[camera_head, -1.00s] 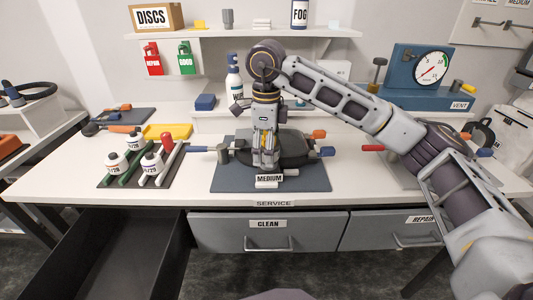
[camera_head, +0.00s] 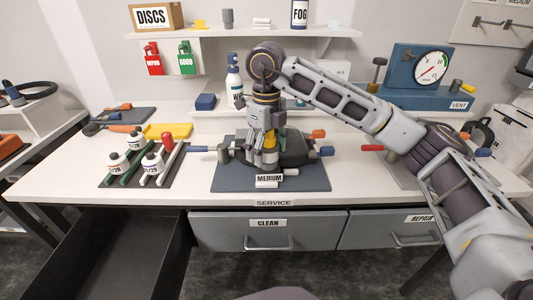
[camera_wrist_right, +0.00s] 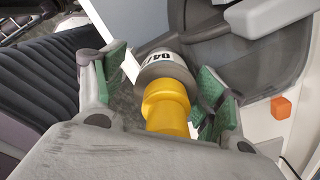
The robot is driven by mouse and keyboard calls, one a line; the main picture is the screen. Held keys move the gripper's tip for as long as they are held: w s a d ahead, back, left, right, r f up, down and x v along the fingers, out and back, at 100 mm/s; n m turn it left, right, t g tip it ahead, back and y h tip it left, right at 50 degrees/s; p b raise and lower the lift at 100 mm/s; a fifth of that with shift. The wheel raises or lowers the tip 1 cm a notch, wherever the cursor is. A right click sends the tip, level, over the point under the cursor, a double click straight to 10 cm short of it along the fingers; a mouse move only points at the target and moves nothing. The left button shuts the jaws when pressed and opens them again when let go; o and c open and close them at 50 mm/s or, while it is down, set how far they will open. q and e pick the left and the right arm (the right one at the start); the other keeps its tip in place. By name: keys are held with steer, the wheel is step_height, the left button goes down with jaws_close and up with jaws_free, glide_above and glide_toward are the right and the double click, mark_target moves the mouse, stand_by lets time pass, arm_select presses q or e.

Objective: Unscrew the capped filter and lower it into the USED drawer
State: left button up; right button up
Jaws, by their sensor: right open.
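My right gripper (camera_head: 264,162) points down over the dark round device (camera_head: 291,151) on the grey-blue mat. In the right wrist view, the filter (camera_wrist_right: 158,72) is a grey cylinder with a white label, partly readable as "04/", and a yellow cap (camera_wrist_right: 167,104). The right gripper's green-padded fingers (camera_wrist_right: 163,66) stand open on either side of it, with gaps visible. I cannot tell whether the filter is still threaded in. An open, dark, empty drawer (camera_head: 115,248) is at the lower left; no USED label shows on it. My left gripper is not in view.
The shut CLEAN drawer (camera_head: 268,233) and REPAIR drawer (camera_head: 393,231) are under the bench. A rack mat (camera_head: 110,182) with several labelled white bottles stands left of the mat. A MEDIUM tag (camera_head: 269,178) lies in front. A gauge box (camera_head: 418,72) stands at the back right.

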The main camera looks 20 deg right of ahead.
steer(key=shift+m+p, duration=0.45)
steer(key=shift+m, duration=2.85)
steer(key=shift+c, duration=0.4)
steer(key=c, duration=1.1)
steer(key=shift+n+b, duration=0.3)
steer(key=shift+n, duration=1.6)
steer(key=shift+r, duration=0.25)
steer(key=shift+r+p, duration=0.45)
steer(key=shift+r+p, duration=2)
steer(key=shift+r, duration=1.1)
